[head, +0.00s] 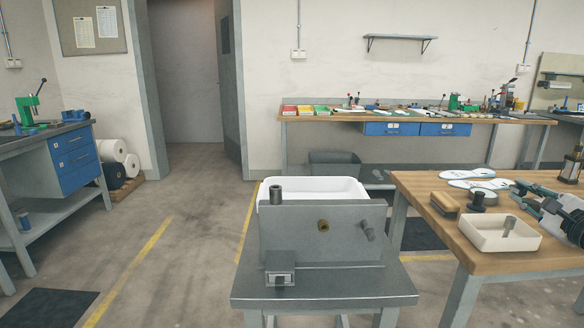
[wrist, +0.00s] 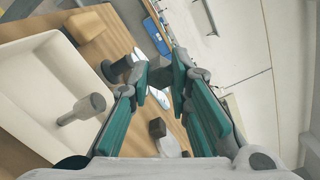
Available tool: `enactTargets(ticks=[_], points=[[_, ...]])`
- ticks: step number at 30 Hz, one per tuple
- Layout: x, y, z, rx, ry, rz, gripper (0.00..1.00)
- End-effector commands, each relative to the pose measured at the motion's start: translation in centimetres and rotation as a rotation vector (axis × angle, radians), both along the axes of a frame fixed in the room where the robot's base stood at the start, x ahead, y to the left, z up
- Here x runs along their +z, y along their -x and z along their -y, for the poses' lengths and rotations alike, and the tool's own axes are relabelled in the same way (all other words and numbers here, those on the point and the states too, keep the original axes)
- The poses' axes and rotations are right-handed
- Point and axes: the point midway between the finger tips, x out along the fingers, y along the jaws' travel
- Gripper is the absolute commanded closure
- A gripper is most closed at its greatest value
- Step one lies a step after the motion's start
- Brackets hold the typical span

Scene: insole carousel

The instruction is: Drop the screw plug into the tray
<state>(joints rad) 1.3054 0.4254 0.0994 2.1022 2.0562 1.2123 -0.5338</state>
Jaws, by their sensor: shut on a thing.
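The cream tray (head: 482,238) sits on the wooden table near its front edge; it also shows at the left of the wrist view (wrist: 22,118). A grey knobbed piece (head: 509,225) is inside the tray, and it shows in the wrist view (wrist: 90,107). My gripper (head: 524,199) is above the table, just right of and behind the tray in the head view. In the wrist view its fingertips (wrist: 159,75) are closed on a small dark grey piece (wrist: 159,77), which looks like the screw plug. The fingers hide much of it.
A black knob-like part (head: 478,201) and a tan block (head: 444,203) stand behind the tray. White insoles (head: 470,174) lie at the table's back. A metal stand with an upright plate (head: 295,235) and a white bin (head: 345,187) is left of the table. The floor on the left is mostly clear.

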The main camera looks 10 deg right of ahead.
Motion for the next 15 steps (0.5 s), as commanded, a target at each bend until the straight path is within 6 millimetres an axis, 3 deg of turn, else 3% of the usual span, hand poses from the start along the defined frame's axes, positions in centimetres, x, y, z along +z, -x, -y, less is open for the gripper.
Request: enactTargets(ticks=[6,15], points=[[-2.7,0.0,0.0,0.000,-0.001,0.000,1.00],[-3.3,0.0,0.0,0.001,0.001,0.000,1.00]])
